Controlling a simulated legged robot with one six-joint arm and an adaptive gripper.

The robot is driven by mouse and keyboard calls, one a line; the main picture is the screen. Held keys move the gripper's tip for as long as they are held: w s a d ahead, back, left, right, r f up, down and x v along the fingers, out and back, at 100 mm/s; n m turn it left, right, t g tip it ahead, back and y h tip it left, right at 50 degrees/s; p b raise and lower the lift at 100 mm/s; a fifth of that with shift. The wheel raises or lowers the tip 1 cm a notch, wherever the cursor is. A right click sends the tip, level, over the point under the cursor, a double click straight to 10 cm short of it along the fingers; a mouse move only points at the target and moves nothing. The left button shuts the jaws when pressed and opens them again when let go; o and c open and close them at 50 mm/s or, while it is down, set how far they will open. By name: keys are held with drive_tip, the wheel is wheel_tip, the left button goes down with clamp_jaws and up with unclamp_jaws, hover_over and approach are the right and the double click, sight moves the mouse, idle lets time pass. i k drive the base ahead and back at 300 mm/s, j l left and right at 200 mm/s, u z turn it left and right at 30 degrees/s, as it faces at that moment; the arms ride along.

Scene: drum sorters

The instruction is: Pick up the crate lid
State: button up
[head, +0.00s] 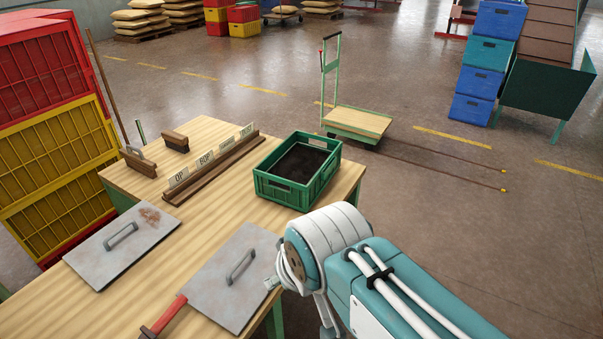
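Two flat grey metal plates with bar handles lie on the wooden table; which one is the crate lid I cannot tell. The left plate (95,263) has a brown rust patch near its far corner. The right plate (213,297) lies nearer my arm. A green crate (285,188) with dark contents stands at the table's right end. My gripper (275,282) is mostly hidden by my arm, which reaches in from the lower right; a small part shows by the right plate's right edge. I cannot see its fingers clearly or anything held.
A red-handled tool (165,315) lies beside the right plate. A wooden rack with label cards (212,165) and two brushes (175,141) are at the back. Red and yellow crates (50,120) stand left. A cart (357,121) stands beyond the table. Bare table separates the plates from the rack.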

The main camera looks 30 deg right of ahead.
sight(229, 288)
drive_tip(key=i+l+u, duration=0.15)
drive_tip(key=l+u, duration=0.2)
drive_tip(key=i+l+u, duration=0.15)
drive_tip(key=l+u, duration=0.5)
drive_tip(key=i+l, duration=0.05)
